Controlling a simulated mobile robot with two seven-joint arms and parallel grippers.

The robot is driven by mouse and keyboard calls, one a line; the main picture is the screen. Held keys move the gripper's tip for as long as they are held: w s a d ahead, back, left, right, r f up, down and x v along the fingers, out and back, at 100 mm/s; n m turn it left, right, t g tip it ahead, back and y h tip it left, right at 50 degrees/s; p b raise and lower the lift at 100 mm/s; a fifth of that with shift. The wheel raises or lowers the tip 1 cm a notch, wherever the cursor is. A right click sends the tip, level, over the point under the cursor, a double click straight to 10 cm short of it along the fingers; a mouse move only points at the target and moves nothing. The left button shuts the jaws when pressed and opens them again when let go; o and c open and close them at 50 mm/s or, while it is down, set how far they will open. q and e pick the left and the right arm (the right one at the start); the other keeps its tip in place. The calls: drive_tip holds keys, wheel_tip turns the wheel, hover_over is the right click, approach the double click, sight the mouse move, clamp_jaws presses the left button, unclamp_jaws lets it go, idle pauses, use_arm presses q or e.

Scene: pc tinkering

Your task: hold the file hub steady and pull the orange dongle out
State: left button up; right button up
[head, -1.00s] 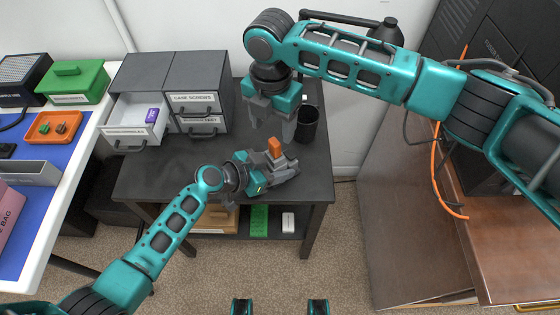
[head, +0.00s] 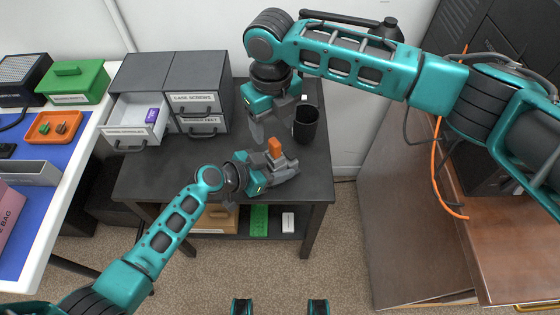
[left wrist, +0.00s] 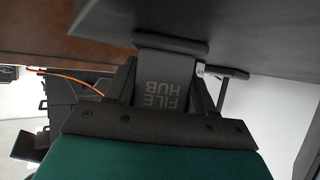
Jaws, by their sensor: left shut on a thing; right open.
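The grey file hub (head: 284,168) sits on the dark table, and its label reads FILE HUB in the left wrist view (left wrist: 164,95). The orange dongle (head: 274,147) stands upright on top of the hub. My left gripper (head: 270,178) is shut on the hub from its left side. My right gripper (head: 268,130) is open and points down, above and just left of the dongle. Its fingers look empty. Whether a fingertip touches the dongle is unclear.
A black cup (head: 306,123) stands close behind and right of the hub. A grey drawer unit (head: 203,80) with one open drawer (head: 137,122) is at the back left of the table (head: 150,185). The table's front left is clear.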

drive_tip(key=shift+c, duration=0.6)
drive_tip(key=shift+s, duration=0.2)
drive_tip(key=shift+s+d, duration=0.15)
drive_tip(key=shift+s, duration=0.05)
drive_tip(key=shift+f, duration=0.1)
drive_tip(key=shift+f, duration=0.1)
drive_tip(key=shift+f, duration=1)
